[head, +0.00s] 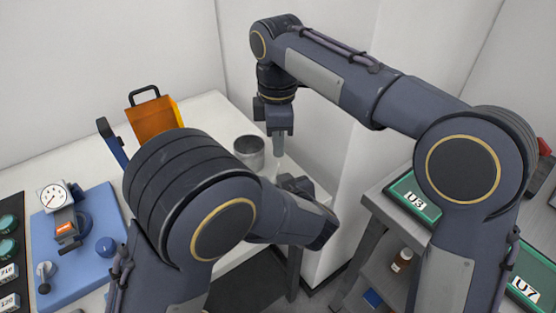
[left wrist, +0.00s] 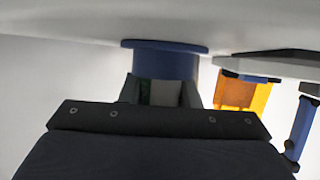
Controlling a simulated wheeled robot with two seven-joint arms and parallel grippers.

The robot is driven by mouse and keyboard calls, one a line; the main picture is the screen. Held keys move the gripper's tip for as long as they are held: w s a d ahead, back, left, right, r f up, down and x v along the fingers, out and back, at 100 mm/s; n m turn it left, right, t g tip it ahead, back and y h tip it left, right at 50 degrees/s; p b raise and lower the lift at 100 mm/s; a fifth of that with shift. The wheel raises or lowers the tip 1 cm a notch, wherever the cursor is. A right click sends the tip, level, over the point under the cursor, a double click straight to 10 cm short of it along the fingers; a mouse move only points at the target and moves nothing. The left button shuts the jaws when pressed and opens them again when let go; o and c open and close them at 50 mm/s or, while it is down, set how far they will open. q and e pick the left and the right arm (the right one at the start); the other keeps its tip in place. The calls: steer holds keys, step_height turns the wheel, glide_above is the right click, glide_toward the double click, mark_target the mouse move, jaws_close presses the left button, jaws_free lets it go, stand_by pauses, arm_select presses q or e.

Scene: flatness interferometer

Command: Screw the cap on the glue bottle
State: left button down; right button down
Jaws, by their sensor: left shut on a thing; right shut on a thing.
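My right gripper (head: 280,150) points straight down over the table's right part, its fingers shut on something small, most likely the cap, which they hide. Just below them a slim pale shape (head: 278,167) shows, probably the top of the glue bottle. My left gripper (head: 288,182) is low beside it, its fingers mostly hidden behind my arm. In the left wrist view, which looks upside down, its fingers (left wrist: 162,92) close around a thing with a green patch, probably the bottle, against a blue flanged cylinder (left wrist: 165,60). I cannot tell whether cap and bottle touch.
A grey metal cup (head: 249,150) stands just left of the grippers. An orange box with a black handle (head: 156,117) is farther back. Green trays (head: 415,202) sit on a grey shelf unit at right.

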steer(key=shift+f, duration=1.5)
arm_select(q)
steer(key=shift+a+f, duration=0.1)
arm_select(e)
steer(key=shift+f, duration=0.15)
steer(key=shift+f, duration=0.75)
arm_select(q)
steer(key=shift+s, duration=0.1)
arm_select(e)
steer(key=shift+f, duration=0.25)
steer(key=shift+f, duration=0.2)
